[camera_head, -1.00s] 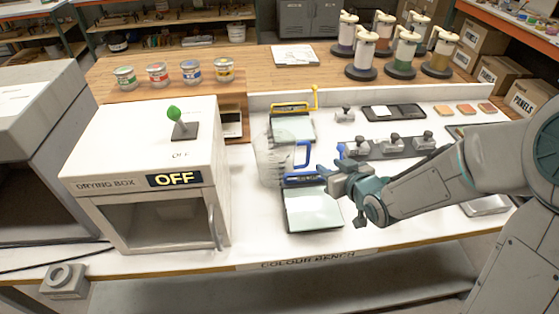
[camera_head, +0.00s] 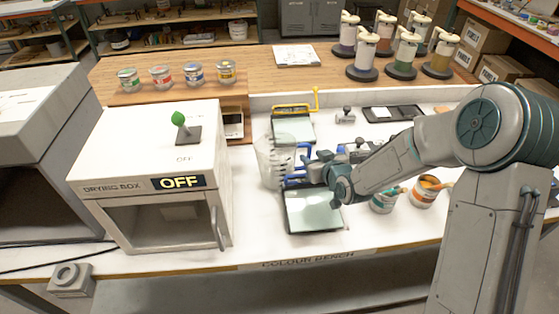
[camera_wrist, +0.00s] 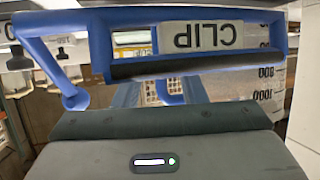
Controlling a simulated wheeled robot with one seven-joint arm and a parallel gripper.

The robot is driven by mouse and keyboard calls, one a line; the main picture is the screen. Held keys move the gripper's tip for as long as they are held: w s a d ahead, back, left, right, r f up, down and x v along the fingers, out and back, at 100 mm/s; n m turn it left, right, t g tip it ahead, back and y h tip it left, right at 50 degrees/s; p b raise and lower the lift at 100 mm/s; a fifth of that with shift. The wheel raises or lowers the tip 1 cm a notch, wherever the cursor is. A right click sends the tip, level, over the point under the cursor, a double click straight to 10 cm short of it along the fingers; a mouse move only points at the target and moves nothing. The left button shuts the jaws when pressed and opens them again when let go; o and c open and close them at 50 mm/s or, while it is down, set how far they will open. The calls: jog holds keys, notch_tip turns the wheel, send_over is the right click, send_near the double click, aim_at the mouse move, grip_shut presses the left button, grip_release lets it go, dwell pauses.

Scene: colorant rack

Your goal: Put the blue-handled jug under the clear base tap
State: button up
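The clear jug (camera_head: 268,165) stands upright on the white bench, right of the drying box. Its blue handle (camera_head: 303,150) is on its right side and is partly hidden by my gripper. My gripper (camera_head: 312,172) is low beside the handle, above the board with the blue clip (camera_head: 292,184). In the wrist view, the blue clip (camera_wrist: 190,20) with upside-down lettering fills the top, and the jug's printed wall (camera_wrist: 262,85) shows at right. Blue bars show beyond my dark fingers. I cannot tell whether they grip the handle. No tap is clearly identifiable as the clear base tap.
The drying box (camera_head: 150,185) stands close at left. A board with a yellow clip (camera_head: 290,107) lies behind. Several tinted dispensers (camera_head: 400,62) stand on the wooden shelf behind.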

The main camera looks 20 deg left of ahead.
aim_at(310, 155)
jog(key=shift+p+x, duration=0.5)
jog(key=shift+x, duration=1.1)
grip_shut()
jog(key=shift+r, duration=0.1)
